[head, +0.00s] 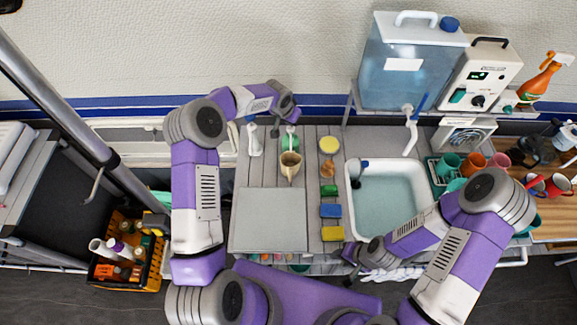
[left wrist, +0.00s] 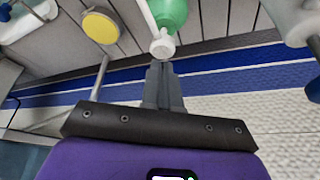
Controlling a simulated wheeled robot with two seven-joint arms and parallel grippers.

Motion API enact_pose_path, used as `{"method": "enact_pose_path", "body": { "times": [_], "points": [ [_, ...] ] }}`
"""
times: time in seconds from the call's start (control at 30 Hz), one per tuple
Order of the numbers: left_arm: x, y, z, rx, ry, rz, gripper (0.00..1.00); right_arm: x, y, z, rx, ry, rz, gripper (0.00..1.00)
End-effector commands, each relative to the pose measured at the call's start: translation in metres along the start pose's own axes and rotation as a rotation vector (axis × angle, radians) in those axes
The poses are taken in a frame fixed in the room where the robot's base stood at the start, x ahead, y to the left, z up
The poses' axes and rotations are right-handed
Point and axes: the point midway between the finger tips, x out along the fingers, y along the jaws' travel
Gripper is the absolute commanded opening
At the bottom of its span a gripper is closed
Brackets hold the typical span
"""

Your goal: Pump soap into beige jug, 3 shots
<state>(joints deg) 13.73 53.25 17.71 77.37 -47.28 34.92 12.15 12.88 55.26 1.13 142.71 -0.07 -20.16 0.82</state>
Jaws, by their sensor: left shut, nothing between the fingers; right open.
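The green soap bottle (head: 290,144) with its white pump stands at the back of the grey slatted counter. The beige jug (head: 291,165) stands just in front of it, its opening upward. In the left wrist view the bottle (left wrist: 172,14) shows with its white pump head (left wrist: 162,46). My left gripper (left wrist: 160,68) is shut and empty, its fingertips right at the pump head; I cannot tell whether they touch it. My right gripper (head: 354,262) is open and empty, low at the sink's front left corner. The jug's inside is too small to make out.
A white spray bottle (head: 254,140) stands left of the soap. A yellow round brush (head: 328,145) and several sponges (head: 331,211) lie to the right, beside the sink (head: 387,210). A grey board (head: 272,222) lies in front, clear. The wall is close behind.

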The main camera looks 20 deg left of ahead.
Motion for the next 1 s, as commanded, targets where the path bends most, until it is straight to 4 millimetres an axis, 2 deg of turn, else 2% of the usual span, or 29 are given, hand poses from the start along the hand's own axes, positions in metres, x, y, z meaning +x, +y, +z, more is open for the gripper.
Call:
{"method": "enact_pose_path", "body": {
  "times": [0.27, 1.0],
  "points": [
    [0.003, 0.0, 0.001, 0.0, 0.0, 0.0, 0.0, 0.003, 0.001, 0.0, 0.0, 0.0, 0.0, 0.43],
    [0.028, 0.001, 0.012, -0.001, -0.002, 0.001, 0.0, 0.025, 0.009, -0.001, 0.0, 0.0, 0.0, 0.43]
  ]
}}
